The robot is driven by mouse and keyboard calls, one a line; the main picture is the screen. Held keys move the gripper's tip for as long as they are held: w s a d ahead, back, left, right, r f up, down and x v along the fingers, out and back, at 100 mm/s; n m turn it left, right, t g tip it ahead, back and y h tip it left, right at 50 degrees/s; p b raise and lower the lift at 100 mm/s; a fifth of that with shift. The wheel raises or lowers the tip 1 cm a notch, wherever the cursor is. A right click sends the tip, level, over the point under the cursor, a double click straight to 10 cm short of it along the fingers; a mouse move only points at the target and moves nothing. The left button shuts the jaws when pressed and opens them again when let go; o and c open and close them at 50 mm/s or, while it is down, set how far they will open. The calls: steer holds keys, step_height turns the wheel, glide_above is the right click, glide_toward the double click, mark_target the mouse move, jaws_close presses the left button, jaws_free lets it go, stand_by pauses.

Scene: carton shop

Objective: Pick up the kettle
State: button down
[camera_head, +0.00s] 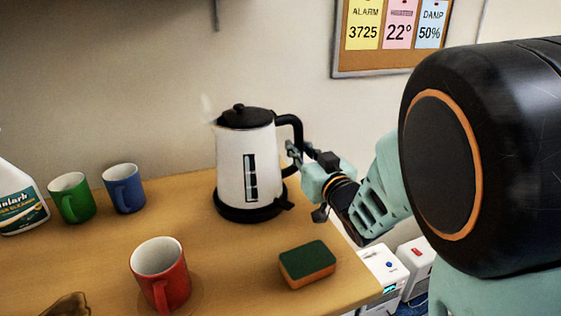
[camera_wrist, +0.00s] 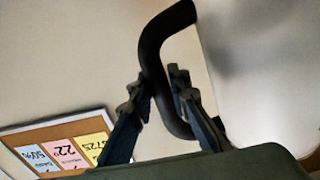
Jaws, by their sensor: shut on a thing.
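The kettle (camera_head: 232,170) is white with a black lid, a black base and a dark level window. It stands upright at the back of the wooden table. Its black handle (camera_head: 297,135) points right. My gripper (camera_head: 294,152) comes from the right and is shut on the handle. In the wrist view my gripper's fingers (camera_wrist: 160,90) lie on both sides of the handle (camera_wrist: 152,50). The white kettle body partly shows at the right of that view. Whether the kettle is resting or slightly lifted, I cannot tell.
On the table (camera_head: 225,265) are a red mug (camera_head: 160,275), a green mug (camera_head: 72,198), a blue mug (camera_head: 124,188), a sponge (camera_head: 307,264) and a spray bottle (camera_head: 18,200). A noticeboard (camera_head: 392,62) hangs on the wall behind. White boxes (camera_head: 385,266) stand below the table's right edge.

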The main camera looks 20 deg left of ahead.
steer(key=shift+r, duration=0.25)
steer(key=shift+r, duration=0.1)
stand_by(0.3)
